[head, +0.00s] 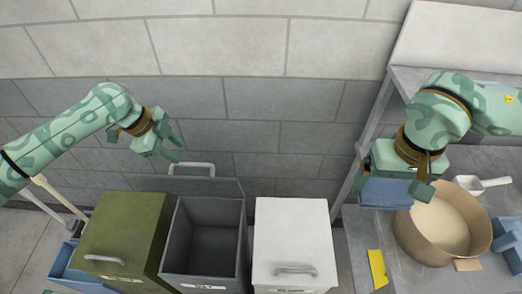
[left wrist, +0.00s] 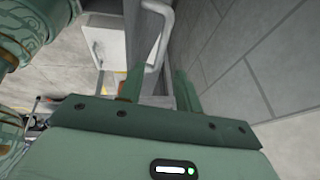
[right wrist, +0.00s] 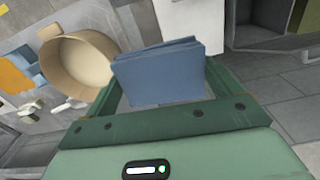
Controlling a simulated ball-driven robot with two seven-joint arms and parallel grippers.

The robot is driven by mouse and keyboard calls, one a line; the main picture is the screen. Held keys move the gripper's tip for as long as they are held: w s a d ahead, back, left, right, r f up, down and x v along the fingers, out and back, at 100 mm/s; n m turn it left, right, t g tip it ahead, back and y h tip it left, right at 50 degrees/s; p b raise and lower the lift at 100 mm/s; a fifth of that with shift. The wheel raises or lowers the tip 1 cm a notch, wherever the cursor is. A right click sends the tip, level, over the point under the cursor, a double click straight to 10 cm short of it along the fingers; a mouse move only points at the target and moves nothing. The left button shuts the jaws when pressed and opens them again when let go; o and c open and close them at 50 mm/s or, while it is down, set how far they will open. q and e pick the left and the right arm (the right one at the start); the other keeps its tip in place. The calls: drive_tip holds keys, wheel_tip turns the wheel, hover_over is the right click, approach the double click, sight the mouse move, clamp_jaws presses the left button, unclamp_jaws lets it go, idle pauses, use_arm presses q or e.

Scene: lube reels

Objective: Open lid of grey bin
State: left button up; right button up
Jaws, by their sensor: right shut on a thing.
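The grey bin (head: 166,250) stands between two other bins in the head view, and its dark inside is visible. Its lid (head: 225,186) is tipped up at the back, with the light grey handle (head: 190,166) on top. My left gripper (head: 176,149) is just above and left of that handle. In the left wrist view its fingers (left wrist: 160,88) are apart, with the handle (left wrist: 158,42) beyond their tips; I see no grip on it.
An olive bin (head: 118,235) and a white bin (head: 292,230), both lidded, flank the grey bin closely. A metal bench (head: 400,272) on the right carries a beige pot (head: 410,235), a scoop (head: 482,184) and a yellow item (head: 377,268). A block wall (head: 220,45) stands behind.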

sight(192, 164)
use_arm(q)
drive_tip(key=x, duration=0.6)
drive_tip(key=shift+w+d+f+b, duration=0.1)
drive_tip(key=shift+d+b, duration=0.15)
drive_tip(key=shift+b, duration=0.1)
drive_tip(key=shift+f, duration=0.3)
drive_tip(key=shift+w, duration=0.1)
clamp_jaws()
